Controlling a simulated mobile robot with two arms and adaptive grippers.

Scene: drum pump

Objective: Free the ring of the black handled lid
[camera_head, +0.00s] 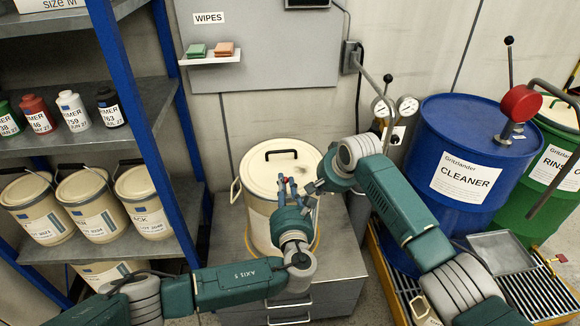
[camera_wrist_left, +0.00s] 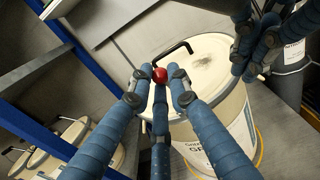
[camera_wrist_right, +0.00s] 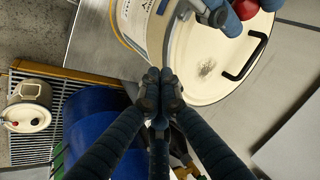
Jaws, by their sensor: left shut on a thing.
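The cream drum (camera_head: 257,236) stands on a grey cabinet, and its cream lid (camera_head: 262,170) with a black handle (camera_head: 281,153) sits on top. The lid also shows in the left wrist view (camera_wrist_left: 212,62) and the right wrist view (camera_wrist_right: 203,72). My left gripper (camera_head: 287,190) is at the near rim of the lid, shut on a red knob (camera_wrist_left: 160,75). A short grey metal piece (camera_wrist_right: 198,10) shows beside the knob; the ring is hard to make out at the rim. My right gripper (camera_wrist_right: 160,85) is shut and empty, close beside the drum's right side.
A blue CLEANER drum (camera_head: 455,130) and a green RINSE drum (camera_head: 560,165) stand on a yellow-edged grate at the right. A blue-posted shelf with paint cans (camera_head: 95,205) stands at the left. The cabinet top (camera_head: 340,260) is bare right of the drum.

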